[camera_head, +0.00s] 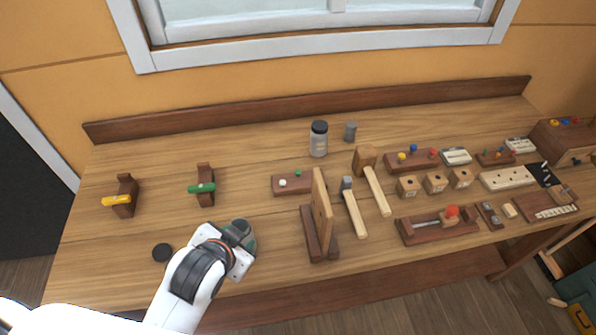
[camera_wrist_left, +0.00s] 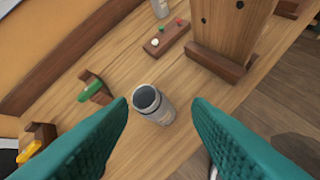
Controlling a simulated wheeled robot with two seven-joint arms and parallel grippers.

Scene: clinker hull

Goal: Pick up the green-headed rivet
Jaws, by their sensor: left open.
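The green-headed rivet (camera_head: 298,173) stands in a low dark wooden block (camera_head: 309,187), behind a white-headed one (camera_head: 283,183). In the left wrist view the green head (camera_wrist_left: 161,28) shows near the top, beside a red head (camera_wrist_left: 179,20) on the same block (camera_wrist_left: 168,40). My left gripper (camera_head: 241,238) is over the front left of the bench, in front of the block and to its left. Its teal fingers are spread wide and nothing is gripped. An open jar (camera_wrist_left: 154,105) stands below and between them in the wrist view. My right gripper is not in view.
An upright wooden plank (camera_head: 321,210) stands just right of the block. A green-handled clamp (camera_head: 202,188) and a yellow-handled one (camera_head: 120,199) are left. A black lid (camera_head: 162,252) lies at front left. A lidded jar (camera_head: 318,140) and two mallets (camera_head: 375,185) (camera_head: 354,212) are nearby.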

